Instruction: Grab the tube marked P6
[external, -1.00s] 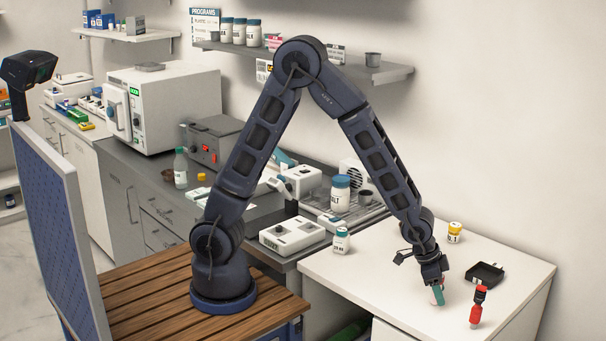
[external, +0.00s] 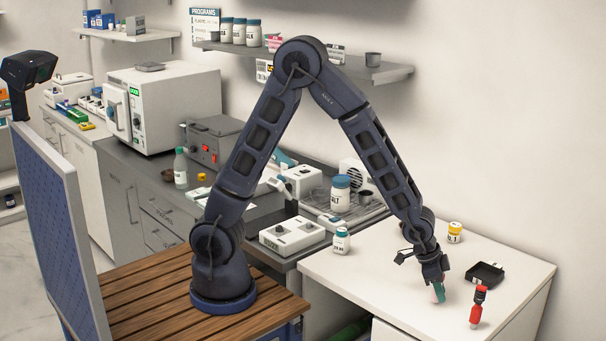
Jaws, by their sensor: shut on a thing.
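My gripper (external: 438,284) points down over the white table at the right. It is shut on a small tube (external: 438,293) with a teal part and a pale pinkish-white part. The tube is at or just above the tabletop; I cannot tell which. Its label cannot be read here, so whether it is marked P6 does not show.
A black shallow tray (external: 484,274) lies behind the red item. The table's middle left is clear. A wall shelf (external: 390,76) hangs above.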

